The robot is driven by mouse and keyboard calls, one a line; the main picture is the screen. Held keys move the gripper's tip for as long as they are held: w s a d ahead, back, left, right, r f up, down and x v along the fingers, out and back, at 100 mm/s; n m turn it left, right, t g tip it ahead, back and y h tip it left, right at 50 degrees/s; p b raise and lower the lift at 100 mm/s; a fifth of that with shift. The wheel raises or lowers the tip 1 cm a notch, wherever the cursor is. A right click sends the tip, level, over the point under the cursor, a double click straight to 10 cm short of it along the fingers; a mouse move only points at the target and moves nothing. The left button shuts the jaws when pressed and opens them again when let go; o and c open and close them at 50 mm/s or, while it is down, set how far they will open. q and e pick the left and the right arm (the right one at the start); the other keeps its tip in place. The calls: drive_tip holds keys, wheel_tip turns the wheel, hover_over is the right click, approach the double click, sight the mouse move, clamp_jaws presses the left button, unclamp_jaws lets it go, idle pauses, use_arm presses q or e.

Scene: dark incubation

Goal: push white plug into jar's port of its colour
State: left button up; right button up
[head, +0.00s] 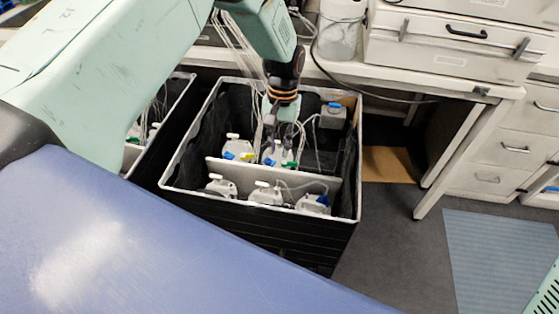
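A black crate with a pale rim (172,185) holds several jars with white tops. Small white pieces show on several of them, such as the one on the front-left jar (220,188) and the one on the front-middle jar (265,197); which is the task's plug, I cannot tell. My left gripper (284,142) points down into the crate's back part, over a jar with blue and green fittings (277,158). Its fingers are small and dark, so whether they hold anything is unclear. My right gripper is not in view.
A grey divider (330,185) splits the crate into front and back parts. Thin clear tubes run up from the jars. A second crate (184,84) stands at left. A white bench (500,92) is behind.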

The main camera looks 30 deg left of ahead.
use_arm(q)
drive_tip(key=b, duration=0.4)
approach(278, 187)
drive_tip(key=f+b, duration=0.2)
drive_tip(key=f, duration=0.1)
drive_tip(key=f+b, duration=0.2)
drive_tip(key=f, duration=0.1)
drive_tip(key=s+f+b, duration=0.1)
drive_tip(key=f+b, duration=0.2)
drive_tip(key=shift+s+f, duration=0.1)
drive_tip(key=shift+f, duration=0.4)
drive_tip(key=shift+s, duration=0.1)
drive_tip(key=shift+r, duration=0.1)
drive_tip(key=shift+c, duration=0.3)
clamp_jaws()
